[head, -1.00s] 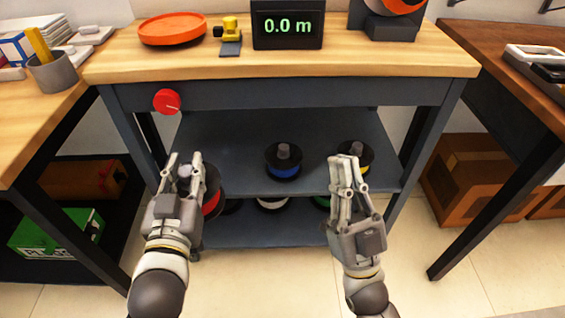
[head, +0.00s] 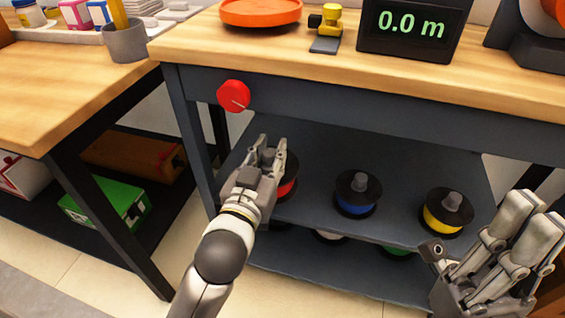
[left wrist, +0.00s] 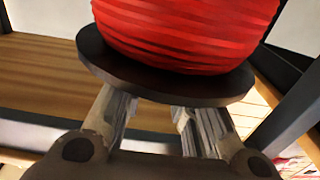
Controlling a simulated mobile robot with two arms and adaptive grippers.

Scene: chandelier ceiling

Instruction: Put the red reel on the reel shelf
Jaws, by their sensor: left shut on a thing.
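The red reel (head: 288,187), with dark flanges, is at the left end of the upper shelf (head: 320,150) under the bench, partly hidden behind my left gripper (head: 267,152). That gripper is shut on the red reel. In the left wrist view the red winding (left wrist: 185,30) fills the top, with a dark flange (left wrist: 165,80) near the fingers (left wrist: 150,108). I cannot tell whether the reel touches the shelf. A blue reel (head: 356,207) and a yellow reel (head: 446,217) stand upright to its right. My right gripper (head: 490,225) is open and empty in front of the shelf's right end.
The bench top (head: 430,72) above carries an orange tray (head: 260,12), a yellow device (head: 328,20) and a display (head: 413,25) reading 0.0 m. A red knob (head: 233,95) sits on the bench's front rail. More reels stand on the lower shelf (head: 320,268).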

